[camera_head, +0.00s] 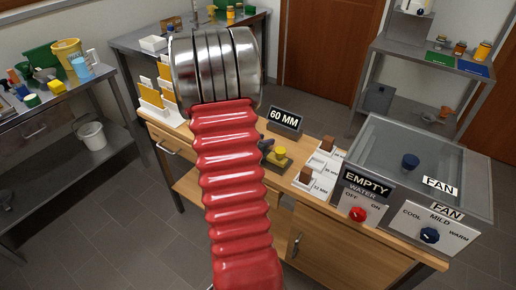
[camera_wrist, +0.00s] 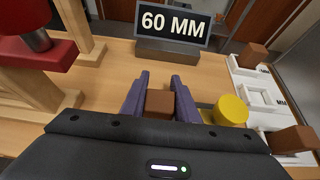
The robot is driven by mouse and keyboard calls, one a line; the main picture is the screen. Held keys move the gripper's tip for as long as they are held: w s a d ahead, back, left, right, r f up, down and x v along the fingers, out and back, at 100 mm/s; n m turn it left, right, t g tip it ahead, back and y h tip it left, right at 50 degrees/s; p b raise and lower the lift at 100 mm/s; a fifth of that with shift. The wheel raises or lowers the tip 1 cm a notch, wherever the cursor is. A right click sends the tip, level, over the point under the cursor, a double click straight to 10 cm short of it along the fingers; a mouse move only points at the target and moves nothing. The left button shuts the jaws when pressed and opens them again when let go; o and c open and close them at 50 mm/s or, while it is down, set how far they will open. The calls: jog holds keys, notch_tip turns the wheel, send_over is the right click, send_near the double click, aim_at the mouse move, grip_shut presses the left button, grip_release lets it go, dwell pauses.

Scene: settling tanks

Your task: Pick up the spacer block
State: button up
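My gripper (camera_wrist: 160,84) is in the wrist view, its two purple fingers pointing away from the camera over the wooden bench top. A brown spacer block (camera_wrist: 160,103) sits between the fingers. It fills the gap with no bench visible on either side, so the fingers look shut on it. Whether the block is clear of the surface below cannot be told. In the head view my red arm hides most of the gripper and the block.
A 60 MM sign (camera_wrist: 174,24) stands beyond the fingers. A yellow round knob (camera_wrist: 230,110) is close to the right. White labelled holders (camera_wrist: 262,97) with brown blocks (camera_wrist: 252,57) lie farther right. A wooden stand (camera_wrist: 75,97) is at left. A glass-topped tank (camera_head: 415,160) is at the bench's right.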

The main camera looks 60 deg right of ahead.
jog(key=c, duration=0.6)
jog(key=shift+r, duration=0.1)
notch_tip(320, 180, up, 10)
jog(key=shift+f, duration=0.1)
dwell(0.4)
jog(key=shift+w, duration=0.1)
dwell(0.4)
